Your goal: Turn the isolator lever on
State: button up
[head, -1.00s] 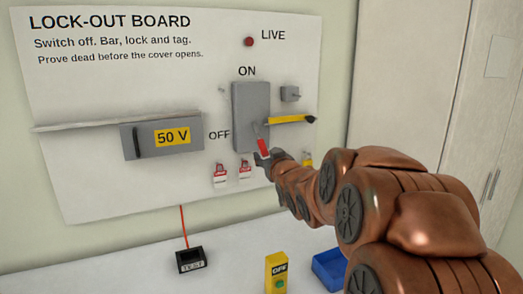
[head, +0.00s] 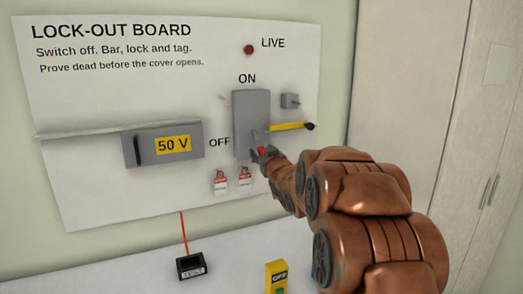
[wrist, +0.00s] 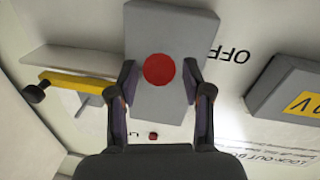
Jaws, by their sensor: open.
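The isolator (head: 251,108) is a grey box on the lock-out board, with ON printed above it and OFF to its lower left. Its lever's red grip (head: 261,151) shows at the box's lower part, mostly hidden by my gripper (head: 266,155). In the wrist view, which is upside down, the round red grip end (wrist: 159,69) faces the camera between the fingers of my gripper (wrist: 164,88). The fingers are spread, one on each side, with gaps to the red end.
A yellow bar (head: 288,126) with a black knob sticks out right of the isolator. Red-and-white tags (head: 221,182) hang below. A grey 50 V cover (head: 186,155) is at left. The LIVE lamp (head: 249,49) is dark red. A yellow tester (head: 276,276) stands on the bench.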

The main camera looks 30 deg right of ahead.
jog(key=shift+w+d, duration=0.15)
jog(key=shift+w, duration=0.55)
jog(key=shift+c, duration=0.4)
grip_shut()
